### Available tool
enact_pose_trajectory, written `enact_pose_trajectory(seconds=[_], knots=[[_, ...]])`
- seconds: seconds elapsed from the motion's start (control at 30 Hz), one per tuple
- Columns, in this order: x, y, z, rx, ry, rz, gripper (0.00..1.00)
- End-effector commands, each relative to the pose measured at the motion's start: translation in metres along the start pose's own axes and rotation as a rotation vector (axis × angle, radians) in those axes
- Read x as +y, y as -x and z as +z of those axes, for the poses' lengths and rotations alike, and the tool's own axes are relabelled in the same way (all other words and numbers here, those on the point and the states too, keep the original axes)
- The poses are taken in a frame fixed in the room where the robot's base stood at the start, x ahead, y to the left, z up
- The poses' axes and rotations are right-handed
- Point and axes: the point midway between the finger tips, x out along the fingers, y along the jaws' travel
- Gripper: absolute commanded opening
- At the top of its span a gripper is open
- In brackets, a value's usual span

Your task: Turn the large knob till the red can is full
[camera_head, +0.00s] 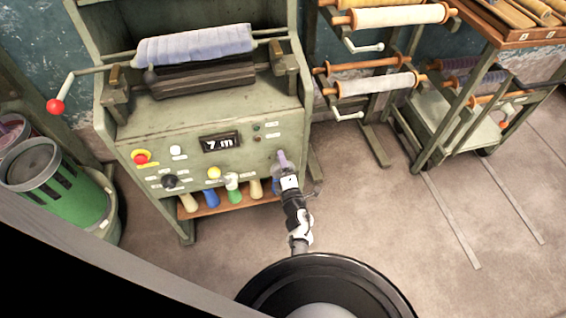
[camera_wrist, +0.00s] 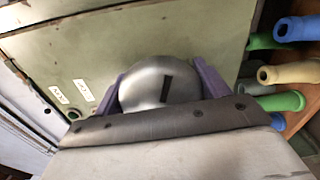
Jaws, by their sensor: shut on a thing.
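The large knob (camera_wrist: 155,88) is a round silvery dome with a black mark, seen in the wrist view on a green panel. The two purple fingers of my gripper (camera_wrist: 160,80) are shut on it, one on each side. In the head view my gripper (camera_head: 283,162) is at the lower right of the machine's front panel and hides the knob. A reddish can (camera_head: 8,136) shows in part at the left edge of the head view, behind a green can (camera_head: 60,192). Its fill level cannot be told.
The green machine (camera_head: 130,155) has a display (camera_head: 221,142) reading about "7 m", smaller knobs and a red button (camera_head: 140,157). Several coloured handles (camera_head: 211,198) hang below the panel. Racks with rolls (camera_head: 375,85) stand at the right.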

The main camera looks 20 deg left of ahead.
Motion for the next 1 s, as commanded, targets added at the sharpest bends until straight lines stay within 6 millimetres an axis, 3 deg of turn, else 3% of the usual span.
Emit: enact_pose_trajectory(seconds=[0.6,1.0], knots=[[0.0002,-0.0007,-0.0003,0.000,-0.547,0.001,0.51],[-0.0015,-0.0010,-0.0009,0.001,-0.722,0.002,0.51]])
